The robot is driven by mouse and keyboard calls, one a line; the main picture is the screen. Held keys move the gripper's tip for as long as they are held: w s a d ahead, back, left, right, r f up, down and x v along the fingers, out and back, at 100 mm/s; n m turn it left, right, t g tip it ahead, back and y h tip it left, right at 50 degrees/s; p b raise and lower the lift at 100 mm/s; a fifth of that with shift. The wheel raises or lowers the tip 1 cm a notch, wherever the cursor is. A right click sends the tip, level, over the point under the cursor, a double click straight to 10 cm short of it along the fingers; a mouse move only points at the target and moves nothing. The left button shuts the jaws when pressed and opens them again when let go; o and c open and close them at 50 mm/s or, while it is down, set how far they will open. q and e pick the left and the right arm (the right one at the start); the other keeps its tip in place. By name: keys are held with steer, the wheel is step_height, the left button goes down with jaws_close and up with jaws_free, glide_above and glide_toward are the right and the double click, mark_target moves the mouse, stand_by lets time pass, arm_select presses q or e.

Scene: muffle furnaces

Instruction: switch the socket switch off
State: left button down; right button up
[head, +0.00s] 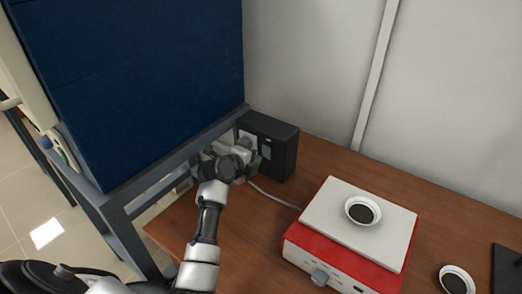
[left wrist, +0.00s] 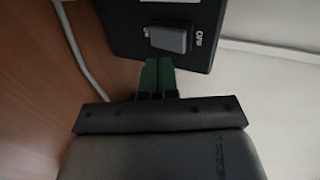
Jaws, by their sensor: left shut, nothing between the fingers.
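The socket box (head: 284,150) is black and stands on the wooden table against the wall, beside the blue cabinet. In the left wrist view its dark face (left wrist: 125,38) fills the top, with a grey rocker switch (left wrist: 167,39) and small white lettering that I cannot read surely. My left gripper (head: 257,161) is at the front of the box. Its green fingertips (left wrist: 158,72) are together and empty, just below the switch in the left wrist view. I cannot tell whether they touch the box. My right gripper is not in view.
A grey cable (head: 272,194) runs from the box toward a red and white hotplate (head: 318,220), which carries a white dish (head: 363,211). Another dish (head: 456,280) lies at the right. The blue cabinet (head: 140,80) on its grey frame stands close to my left arm.

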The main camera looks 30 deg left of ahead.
mark_target(268, 146)
arm_select(q)
steer(key=shift+w+d+r+p, duration=0.1)
steer(key=shift+w+r+p, duration=0.1)
steer(key=shift+w, duration=0.45)
steer(key=shift+w+d+r+p, duration=0.1)
steer(key=shift+w+r, duration=0.05)
steer(key=shift+w, duration=1)
steer(key=shift+w+d+r+p, duration=0.15)
steer(key=shift+w+r+p, duration=0.2)
steer(key=shift+r+p, duration=0.25)
steer(key=shift+w+d+g, duration=0.1)
steer(key=shift+w+g, duration=0.05)
steer(key=shift+g, duration=0.15)
steer(key=shift+f, duration=0.15)
